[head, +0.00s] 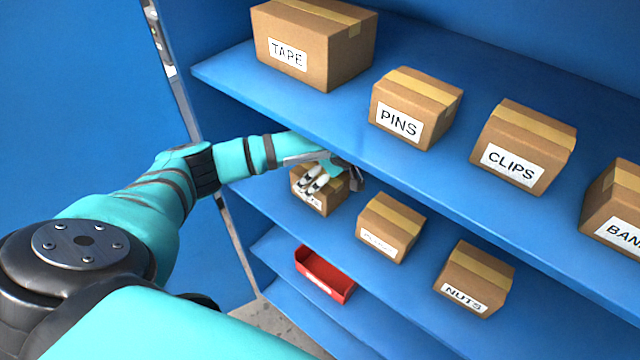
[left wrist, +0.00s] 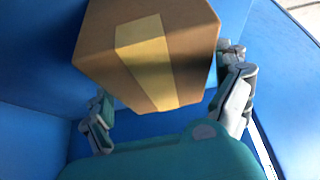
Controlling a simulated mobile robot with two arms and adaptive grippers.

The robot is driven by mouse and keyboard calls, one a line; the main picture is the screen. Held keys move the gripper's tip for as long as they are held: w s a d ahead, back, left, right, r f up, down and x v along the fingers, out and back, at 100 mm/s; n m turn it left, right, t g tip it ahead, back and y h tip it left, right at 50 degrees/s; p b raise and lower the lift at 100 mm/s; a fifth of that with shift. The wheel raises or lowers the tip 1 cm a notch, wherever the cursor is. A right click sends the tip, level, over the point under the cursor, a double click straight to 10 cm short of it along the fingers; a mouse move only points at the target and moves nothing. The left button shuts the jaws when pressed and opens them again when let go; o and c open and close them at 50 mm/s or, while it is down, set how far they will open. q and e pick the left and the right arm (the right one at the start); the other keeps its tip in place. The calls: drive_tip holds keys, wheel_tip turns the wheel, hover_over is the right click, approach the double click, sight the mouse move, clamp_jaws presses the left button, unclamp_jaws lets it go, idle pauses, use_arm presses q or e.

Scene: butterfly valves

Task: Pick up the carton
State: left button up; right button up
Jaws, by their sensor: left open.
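A small brown carton (head: 336,195) with a tan tape strip stands on the second shelf, at the left end of its row. Its white label is mostly covered by my fingers, so I cannot read it. My left gripper (head: 322,178) reaches under the upper shelf and is at this carton, with its fingers in front of the label in the head view. In the left wrist view, the carton (left wrist: 180,50) fills the top middle, between the spread fingers of the open left gripper (left wrist: 168,90). I cannot tell whether they touch it. My right gripper is not in view.
Cartons labelled TAPE (head: 310,45), PINS (head: 415,108), CLIPS (head: 523,147) and one partly cut off (head: 615,210) stand on the upper blue shelf (head: 235,75). Beside the small carton stand another carton (head: 391,227) and NUTS (head: 474,278). A red bin (head: 325,274) sits lower.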

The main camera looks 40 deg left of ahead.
use_arm(q)
drive_tip(key=shift+f, duration=0.1)
drive_tip(key=c, duration=1.3)
drive_tip(key=shift+c, duration=0.8)
drive_tip(key=shift+r, duration=0.2)
